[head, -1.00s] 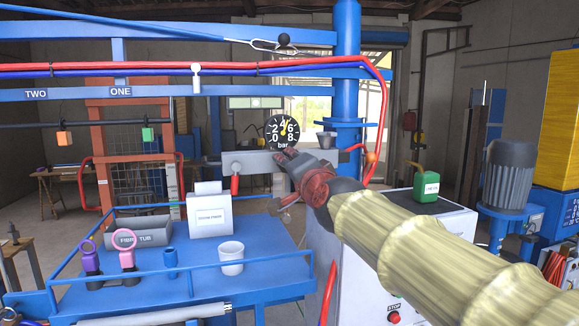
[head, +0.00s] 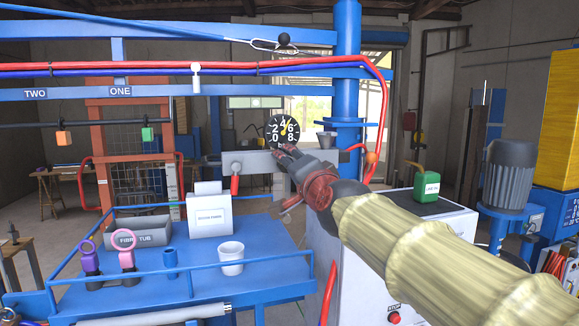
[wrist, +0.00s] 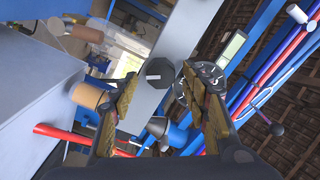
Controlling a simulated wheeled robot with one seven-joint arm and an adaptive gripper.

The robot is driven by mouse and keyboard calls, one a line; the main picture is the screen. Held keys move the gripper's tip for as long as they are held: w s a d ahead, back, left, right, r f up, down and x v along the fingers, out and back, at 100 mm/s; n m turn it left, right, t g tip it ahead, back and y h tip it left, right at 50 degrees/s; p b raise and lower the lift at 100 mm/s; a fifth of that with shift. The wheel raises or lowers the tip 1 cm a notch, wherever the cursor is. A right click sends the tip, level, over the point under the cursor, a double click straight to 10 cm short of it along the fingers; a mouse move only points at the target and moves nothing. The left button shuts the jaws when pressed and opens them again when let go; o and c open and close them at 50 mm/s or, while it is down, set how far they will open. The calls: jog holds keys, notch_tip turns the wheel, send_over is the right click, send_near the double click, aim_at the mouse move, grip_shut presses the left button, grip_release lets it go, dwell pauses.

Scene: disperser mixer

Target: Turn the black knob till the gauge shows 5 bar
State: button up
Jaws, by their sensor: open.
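The black knob (wrist: 159,73) is a dark many-sided disc on the grey panel (wrist: 178,45). In the wrist view it appears between the fingertips of my open gripper (wrist: 160,75), with a gap on both sides. Its distance from the tips is hard to judge. In the head view my gripper (head: 284,153) is in front of the grey panel, just below the gauge, and the knob is hidden. The round black gauge (head: 283,131) reads 0 to 8, with its yellow needle near 4 to 5. In the wrist view the gauge (wrist: 205,75) is partly behind the right finger.
A red-handled lever (head: 235,182) hangs left of my gripper. A blue post (head: 347,110) and red and blue hoses stand close on the right. A blue railed table (head: 200,262) with a white cup (head: 231,258) lies below. A green can (head: 426,187) stands on the cabinet.

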jog(key=v, duration=0.6)
jog(key=shift+s, duration=0.2)
jog(key=shift+r, duration=0.1)
jog(key=s+f+n+g, duration=0.4)
jog(key=f, duration=0.7)
jog(key=s+f+n+g, duration=0.3)
jog(key=s+f, duration=0.2)
jog(key=f, duration=0.7)
jog(key=s+d+f+n+g+h+b, duration=0.1)
jog(key=s+d+f+g+h+b, duration=0.1)
jog(key=s+d+f, duration=0.6)
jog(key=s+d+f+g+h+b, duration=0.2)
jog(key=s+d+f+h+b, duration=0.1)
jog(key=s+d+f, duration=0.6)
jog(key=s+f, duration=0.4)
jog(key=s, duration=0.1)
jog(key=shift+s+n+g, duration=0.15)
jog(key=shift+n+g, duration=0.25)
